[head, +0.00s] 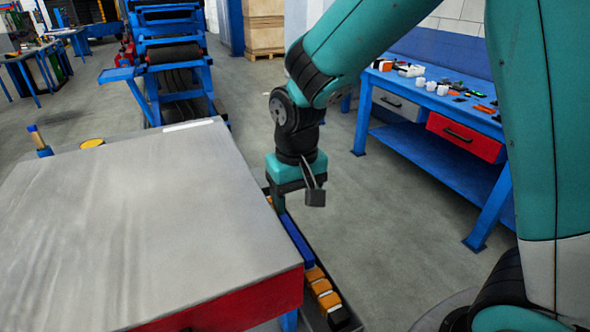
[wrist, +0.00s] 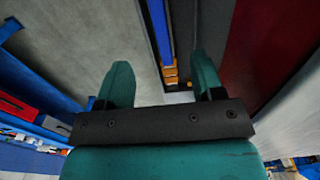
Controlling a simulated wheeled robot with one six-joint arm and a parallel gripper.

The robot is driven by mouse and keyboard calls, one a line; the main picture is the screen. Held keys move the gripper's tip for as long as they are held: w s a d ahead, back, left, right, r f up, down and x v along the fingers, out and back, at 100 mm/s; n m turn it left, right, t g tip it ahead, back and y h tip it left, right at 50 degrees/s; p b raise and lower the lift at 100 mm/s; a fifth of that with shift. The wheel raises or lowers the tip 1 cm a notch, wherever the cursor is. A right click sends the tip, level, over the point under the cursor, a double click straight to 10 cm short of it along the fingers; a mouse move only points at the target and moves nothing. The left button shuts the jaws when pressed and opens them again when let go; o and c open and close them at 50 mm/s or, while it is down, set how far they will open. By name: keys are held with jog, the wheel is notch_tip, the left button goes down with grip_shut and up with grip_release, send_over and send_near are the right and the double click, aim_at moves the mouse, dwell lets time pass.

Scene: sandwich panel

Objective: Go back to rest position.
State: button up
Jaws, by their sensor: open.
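My gripper (wrist: 162,85) is open and empty in the wrist view, with its two green fingers spread apart. In the head view my gripper (head: 293,200) hangs pointing down beside the right edge of the grey-topped panel table (head: 150,215). It is above a narrow tray (head: 343,301) that runs along that edge. The tray holds a long blue bar (head: 297,240) and several orange and dark blocks (head: 322,287). The blue bar (wrist: 160,30) and orange blocks (wrist: 170,72) also show between the fingers in the wrist view. The fingertips are partly hidden in the head view.
A blue workbench (head: 425,160) with a red drawer and small parts stands at the right. A blue roller rack (head: 175,60) stands behind. A yellow round object (head: 92,143) is at the table's far left. Grey floor (head: 390,235) is clear between table and workbench.

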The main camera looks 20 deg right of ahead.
notch_tip(320, 180, up, 7)
jog(key=shift+s, duration=0.15)
jog(key=s+a+r+n+y, duration=0.1)
jog(key=s+a+n+y, duration=0.1)
jog(key=s, duration=0.6)
jog(key=s+a+r+n+y, duration=0.2)
jog(key=s+n, duration=0.3)
jog(key=s, duration=0.4)
jog(key=shift+s+a, duration=0.25)
jog(key=shift+a, duration=0.45)
